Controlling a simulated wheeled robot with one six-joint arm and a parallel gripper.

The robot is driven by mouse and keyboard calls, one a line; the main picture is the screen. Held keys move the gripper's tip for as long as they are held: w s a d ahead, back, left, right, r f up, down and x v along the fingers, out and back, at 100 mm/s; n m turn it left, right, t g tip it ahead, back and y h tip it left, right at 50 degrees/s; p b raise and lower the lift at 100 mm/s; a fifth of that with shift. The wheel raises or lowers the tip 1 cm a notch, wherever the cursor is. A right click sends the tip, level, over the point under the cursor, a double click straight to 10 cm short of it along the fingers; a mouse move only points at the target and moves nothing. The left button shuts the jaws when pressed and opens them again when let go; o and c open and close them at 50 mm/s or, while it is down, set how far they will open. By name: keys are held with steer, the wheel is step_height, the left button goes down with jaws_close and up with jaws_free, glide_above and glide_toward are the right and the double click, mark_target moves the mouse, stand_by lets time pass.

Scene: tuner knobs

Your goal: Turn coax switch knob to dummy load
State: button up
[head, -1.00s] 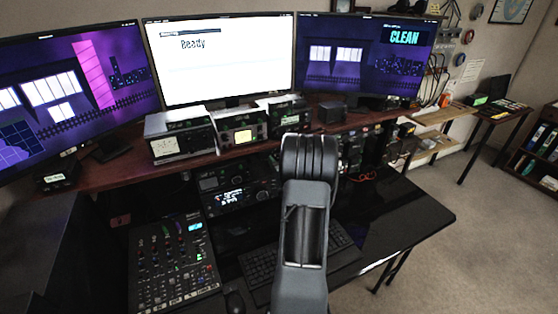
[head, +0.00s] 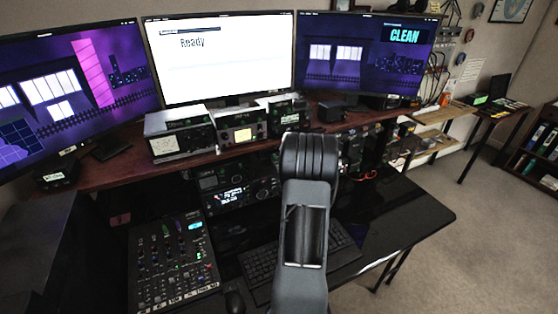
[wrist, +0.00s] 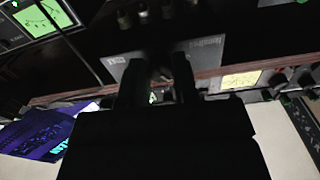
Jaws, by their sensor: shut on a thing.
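My gripper (wrist: 156,75) shows dark in the middle of the wrist view, its two fingers against a grey panel. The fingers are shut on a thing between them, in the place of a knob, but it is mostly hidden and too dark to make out. The grey panel (wrist: 207,50) has faint lettering that I cannot read; it looks like the coax switch box. Where the knob points cannot be seen. In the head view my arm's dark links hide the gripper and the switch.
A brown shelf (head: 105,170) carries several radio units, including one with a lit meter (head: 242,135). Three monitors stand behind it, the middle one (head: 222,60) reading "Ready". A mixer (head: 172,262) and keyboard (head: 258,265) lie below. Open floor (head: 480,245) is at the right.

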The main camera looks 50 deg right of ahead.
steer(key=m+p, duration=0.1)
steer(key=m, duration=2.2)
steer(key=shift+r, duration=0.15)
steer(key=shift+m+p, duration=0.3)
steer(key=o, duration=0.9)
steer(key=b+v, duration=0.2)
steer(key=v, duration=1.1)
steer(key=shift+s+a+b, duration=0.2)
steer(key=shift+s+b, duration=0.1)
steer(key=shift+s, duration=0.05)
